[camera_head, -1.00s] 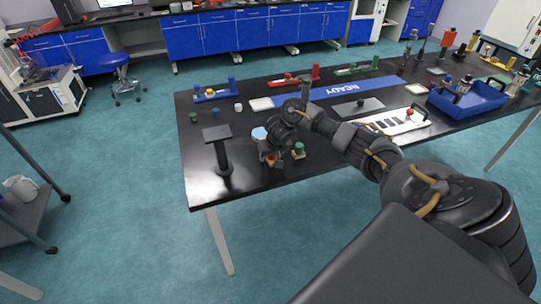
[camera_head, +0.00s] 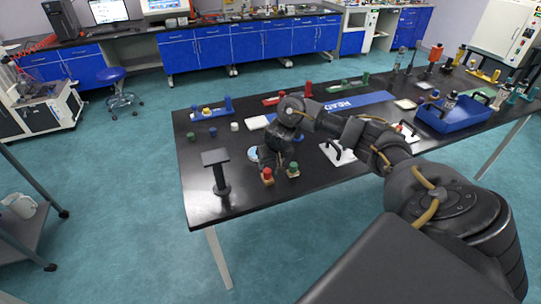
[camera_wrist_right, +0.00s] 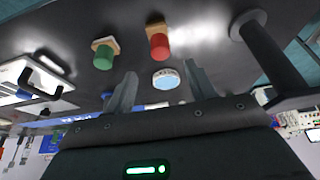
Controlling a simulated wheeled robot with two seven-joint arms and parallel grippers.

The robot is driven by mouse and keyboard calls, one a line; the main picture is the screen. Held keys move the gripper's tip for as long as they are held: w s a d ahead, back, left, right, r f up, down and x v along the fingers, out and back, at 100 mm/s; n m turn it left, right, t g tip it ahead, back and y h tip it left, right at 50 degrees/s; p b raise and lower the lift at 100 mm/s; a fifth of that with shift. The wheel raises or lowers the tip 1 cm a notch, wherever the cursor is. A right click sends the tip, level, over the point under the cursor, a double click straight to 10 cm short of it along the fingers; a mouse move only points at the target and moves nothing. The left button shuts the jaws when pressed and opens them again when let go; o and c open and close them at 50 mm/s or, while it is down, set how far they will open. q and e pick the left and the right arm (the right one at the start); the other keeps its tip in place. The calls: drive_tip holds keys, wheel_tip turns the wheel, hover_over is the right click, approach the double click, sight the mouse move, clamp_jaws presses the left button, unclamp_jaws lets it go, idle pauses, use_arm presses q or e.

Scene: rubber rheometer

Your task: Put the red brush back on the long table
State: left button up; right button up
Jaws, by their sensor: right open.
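The red brush (camera_head: 267,176), a red knob on a small wooden block, stands on the black long table (camera_head: 235,203) near its front edge. It also shows in the right wrist view (camera_wrist_right: 158,42). A similar green brush (camera_head: 293,170) stands just right of it in the head view and also shows in the right wrist view (camera_wrist_right: 103,54). My right gripper (camera_head: 270,160) is just above and behind the red brush in the head view. In the right wrist view its fingers (camera_wrist_right: 160,88) are spread and empty, apart from both brushes. My left gripper is out of view.
A black stand with a flat top (camera_head: 216,172) is left of the brushes. A round pale-blue-topped disc (camera_wrist_right: 166,79) lies near the red brush. A blue bin (camera_head: 450,118) and a white board with a black handle (camera_head: 345,157) are farther right.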

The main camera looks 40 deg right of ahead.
drive_tip(key=shift+r, duration=0.1)
idle(0.3)
